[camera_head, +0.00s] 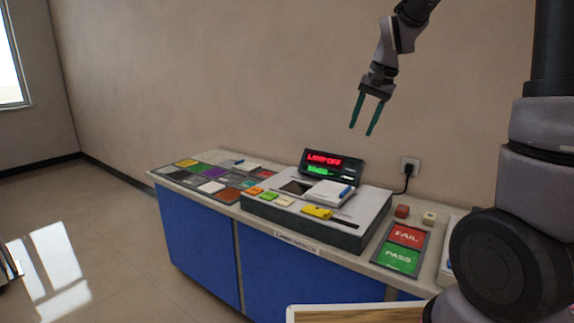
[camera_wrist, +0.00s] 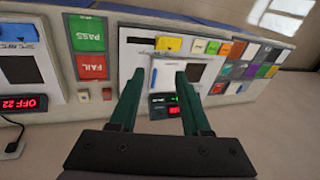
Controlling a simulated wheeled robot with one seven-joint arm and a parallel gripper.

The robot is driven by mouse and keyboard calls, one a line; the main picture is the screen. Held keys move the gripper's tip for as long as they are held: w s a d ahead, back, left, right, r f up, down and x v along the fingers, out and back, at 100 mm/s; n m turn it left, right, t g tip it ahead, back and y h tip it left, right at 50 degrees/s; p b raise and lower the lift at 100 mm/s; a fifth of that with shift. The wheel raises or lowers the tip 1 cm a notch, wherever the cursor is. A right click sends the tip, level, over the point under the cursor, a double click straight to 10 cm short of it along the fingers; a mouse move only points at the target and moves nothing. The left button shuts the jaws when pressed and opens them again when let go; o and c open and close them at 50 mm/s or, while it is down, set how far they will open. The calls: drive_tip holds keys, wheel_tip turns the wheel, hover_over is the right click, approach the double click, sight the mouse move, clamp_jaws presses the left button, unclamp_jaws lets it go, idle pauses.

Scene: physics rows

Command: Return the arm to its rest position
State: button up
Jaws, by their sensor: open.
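My gripper (camera_head: 366,115) hangs in the air above the back of the bench, in front of the beige wall, with its two teal fingers pointing down. The fingers are apart and nothing is between them. In the wrist view my gripper (camera_wrist: 157,88) also shows open and empty, with the bench beyond its fingers. My arm reaches in from the upper right of the head view.
The blue bench (camera_head: 190,225) carries a grey test unit (camera_head: 350,236), a lit display (camera_head: 325,162), a red and green FAIL/PASS panel (camera_head: 402,248) and several coloured tiles. A wall socket (camera_head: 409,166) with a black cable is behind.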

drive_tip(key=s+d+r+n+t, duration=0.1)
drive_tip(key=s+d+r+t, duration=0.1)
drive_tip(key=s, duration=0.8)
drive_tip(key=s+d+r+n+t, duration=0.1)
drive_tip(key=s+r, duration=0.4)
drive_tip(key=s, duration=0.6)
drive_tip(key=shift+s+d+r+t, duration=0.15)
drive_tip(key=shift+d+r+t, duration=0.15)
drive_tip(key=shift+d+t, duration=0.3)
